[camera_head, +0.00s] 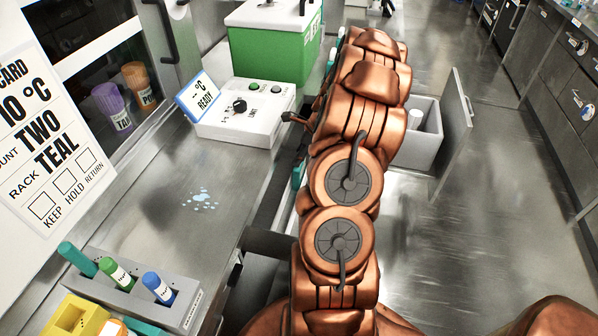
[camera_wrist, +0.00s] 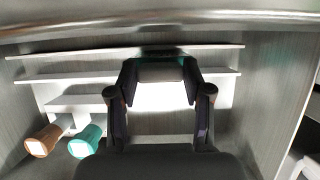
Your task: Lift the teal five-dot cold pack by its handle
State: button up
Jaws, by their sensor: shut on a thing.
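In the wrist view my gripper (camera_wrist: 160,82) has its two dark fingers on either side of a grey bar-like piece (camera_wrist: 160,72) with a dark edge above it, and is shut on it. I cannot tell whether this is the handle of the cold pack. No teal body with five dots shows clearly; only a thin teal sliver shows by the right finger. In the head view my copper arm covers the gripper and whatever it holds. Small teal bits show at the arm's left edge, too little to identify.
Pale shelves (camera_wrist: 80,78) lie beyond the gripper, with an orange cup (camera_wrist: 42,142) and a teal cup (camera_wrist: 86,142) at lower left. The bench has a control box (camera_head: 240,115), a green cooler (camera_head: 270,52) and a tube rack (camera_head: 180,297). An open grey bin (camera_head: 425,150) stands right of my arm.

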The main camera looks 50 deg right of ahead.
grip_shut()
